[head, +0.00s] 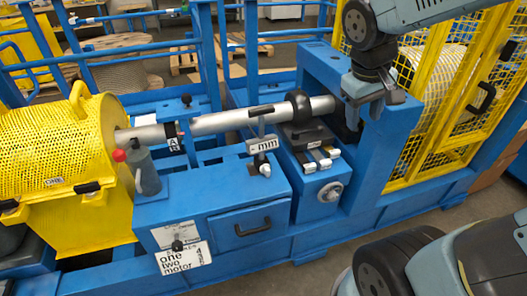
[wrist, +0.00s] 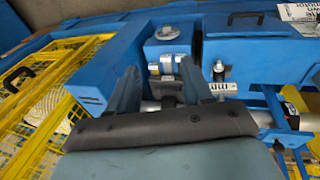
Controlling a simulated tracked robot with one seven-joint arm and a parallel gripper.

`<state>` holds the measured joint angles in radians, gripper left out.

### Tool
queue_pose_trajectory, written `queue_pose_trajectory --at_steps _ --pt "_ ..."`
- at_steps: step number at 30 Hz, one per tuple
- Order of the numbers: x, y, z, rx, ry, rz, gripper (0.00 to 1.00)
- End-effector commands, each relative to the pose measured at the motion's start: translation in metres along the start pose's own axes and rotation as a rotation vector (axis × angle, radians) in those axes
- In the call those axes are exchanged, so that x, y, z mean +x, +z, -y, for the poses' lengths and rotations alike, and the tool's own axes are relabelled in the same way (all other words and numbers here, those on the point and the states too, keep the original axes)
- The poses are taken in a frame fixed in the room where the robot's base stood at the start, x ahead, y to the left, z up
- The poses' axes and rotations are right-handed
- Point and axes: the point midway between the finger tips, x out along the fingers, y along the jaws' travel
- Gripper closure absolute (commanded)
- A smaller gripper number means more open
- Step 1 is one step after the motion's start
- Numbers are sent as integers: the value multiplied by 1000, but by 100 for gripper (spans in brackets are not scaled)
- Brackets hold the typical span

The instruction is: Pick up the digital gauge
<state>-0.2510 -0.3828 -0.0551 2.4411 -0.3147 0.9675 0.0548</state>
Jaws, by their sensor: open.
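The likely digital gauge (head: 262,144) is a small device with a white "mm" label, on a thin upright in front of the silver shaft, above the blue cabinet. Its "mm" label (wrist: 222,87) also shows in the wrist view, just right of the fingers. My gripper (head: 362,112) is open and empty near the right end of the shaft, right of the gauge and apart from it. In the wrist view the two fingers of my gripper (wrist: 158,72) point toward the slide block with silver fittings. The gauge's far side is hidden.
The silver shaft (head: 225,120) carries a black round collar (head: 299,103). A blue upright housing (head: 385,150) stands close under my gripper. Yellow mesh guards stand at left (head: 65,160) and right (head: 440,85).

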Motion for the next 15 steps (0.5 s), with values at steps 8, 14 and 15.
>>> queue_pose_trajectory --at_steps 8,14,15 --pt "47 -36 12 -247 135 174 50" --pt "79 -62 24 -430 255 276 50" --pt "86 -67 28 -467 281 296 50"
